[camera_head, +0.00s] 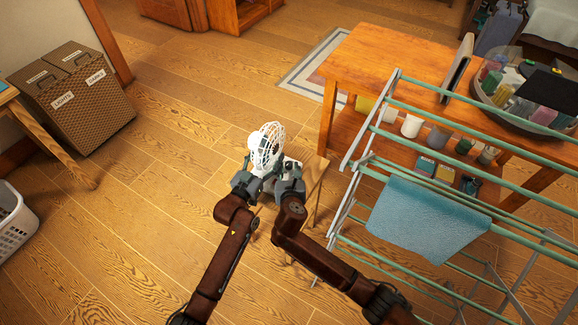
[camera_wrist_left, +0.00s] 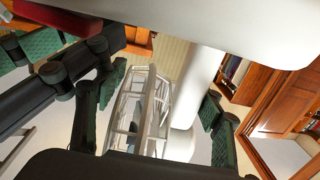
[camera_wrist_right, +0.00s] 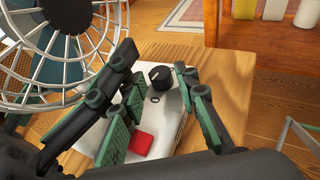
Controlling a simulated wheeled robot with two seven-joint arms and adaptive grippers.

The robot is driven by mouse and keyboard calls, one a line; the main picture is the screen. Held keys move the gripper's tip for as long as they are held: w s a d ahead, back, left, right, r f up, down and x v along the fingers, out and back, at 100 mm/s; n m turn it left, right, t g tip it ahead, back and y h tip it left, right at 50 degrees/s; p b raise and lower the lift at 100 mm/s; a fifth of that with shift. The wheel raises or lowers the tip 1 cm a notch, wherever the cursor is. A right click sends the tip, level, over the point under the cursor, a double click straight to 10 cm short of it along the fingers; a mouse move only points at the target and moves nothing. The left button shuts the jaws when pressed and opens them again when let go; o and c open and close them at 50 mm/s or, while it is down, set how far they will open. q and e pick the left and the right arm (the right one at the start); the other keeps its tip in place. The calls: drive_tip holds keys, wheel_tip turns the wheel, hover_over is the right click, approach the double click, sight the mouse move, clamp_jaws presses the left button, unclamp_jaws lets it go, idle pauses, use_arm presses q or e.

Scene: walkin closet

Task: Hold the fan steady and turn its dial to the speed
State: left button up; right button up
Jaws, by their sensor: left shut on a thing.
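The white fan (camera_head: 267,147) stands on a small wooden stool (camera_head: 316,178). My left gripper (camera_head: 246,182) is at the fan's left side; in the left wrist view its fingers are on either side of the fan's white post (camera_wrist_left: 187,85), shut on the fan. The right wrist view shows the fan's white base (camera_wrist_right: 172,132) with a black dial (camera_wrist_right: 160,77) bearing a pale mark, and a red button (camera_wrist_right: 141,143). My right gripper (camera_wrist_right: 160,92) is open above the base, fingers apart, with the dial showing between its fingertips. I cannot tell whether they touch it.
A drying rack (camera_head: 362,165) with a blue towel (camera_head: 425,215) stands close on the right. Behind it is a wooden table (camera_head: 385,62) with shelves. A wicker hamper (camera_head: 75,100) is at the left. The floor between is clear.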

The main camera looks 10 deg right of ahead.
drive_tip(key=shift+x, duration=0.95)
clamp_jaws()
drive_tip(key=shift+a, duration=0.1)
